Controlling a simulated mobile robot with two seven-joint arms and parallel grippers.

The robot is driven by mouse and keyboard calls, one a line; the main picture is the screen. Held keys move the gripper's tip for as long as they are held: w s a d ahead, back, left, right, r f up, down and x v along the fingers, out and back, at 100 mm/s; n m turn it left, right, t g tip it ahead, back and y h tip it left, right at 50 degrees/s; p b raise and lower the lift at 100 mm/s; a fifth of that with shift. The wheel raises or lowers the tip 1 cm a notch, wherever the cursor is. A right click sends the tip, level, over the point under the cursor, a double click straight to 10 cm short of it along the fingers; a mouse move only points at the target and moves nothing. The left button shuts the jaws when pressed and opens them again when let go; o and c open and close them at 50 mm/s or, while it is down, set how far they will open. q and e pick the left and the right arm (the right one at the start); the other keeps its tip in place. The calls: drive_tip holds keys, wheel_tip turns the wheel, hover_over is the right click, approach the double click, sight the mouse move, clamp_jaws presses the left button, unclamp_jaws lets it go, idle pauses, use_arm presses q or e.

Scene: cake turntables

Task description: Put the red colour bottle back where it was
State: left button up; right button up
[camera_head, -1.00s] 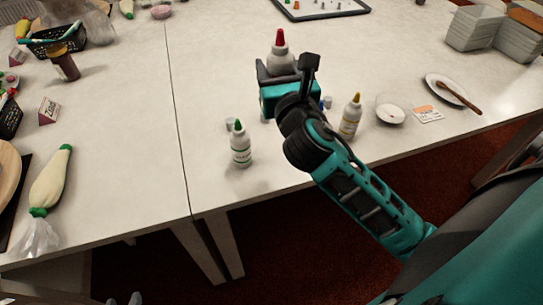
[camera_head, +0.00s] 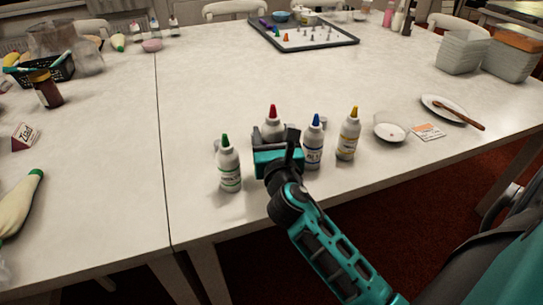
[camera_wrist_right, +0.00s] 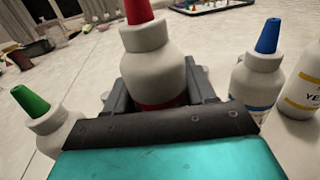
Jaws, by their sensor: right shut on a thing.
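The red colour bottle (camera_head: 271,129), white with a red tip, is upright in my right gripper (camera_head: 273,141). The gripper is shut around its body; in the right wrist view the bottle (camera_wrist_right: 153,62) stands between the two fingers. It is between the green-tipped bottle (camera_head: 229,170) on the left and the blue-tipped bottle (camera_head: 313,152) on the right. The yellow-tipped bottle (camera_head: 348,139) stands further right. The gripper hides the red bottle's base, so I cannot tell whether it touches the table. My left gripper is not in view.
A small glass dish (camera_head: 390,132), a card (camera_head: 429,131) and a plate with a spoon (camera_head: 447,104) lie to the right on the white table (camera_head: 200,105). A tray of piping nozzles (camera_head: 341,40) lies at the back. The table behind the bottles is clear.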

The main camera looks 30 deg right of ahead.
wheel_tip(320, 180, down, 4)
drive_tip(key=shift+b, duration=1.2)
drive_tip(key=shift+f, duration=0.15)
drive_tip(key=o, duration=0.7)
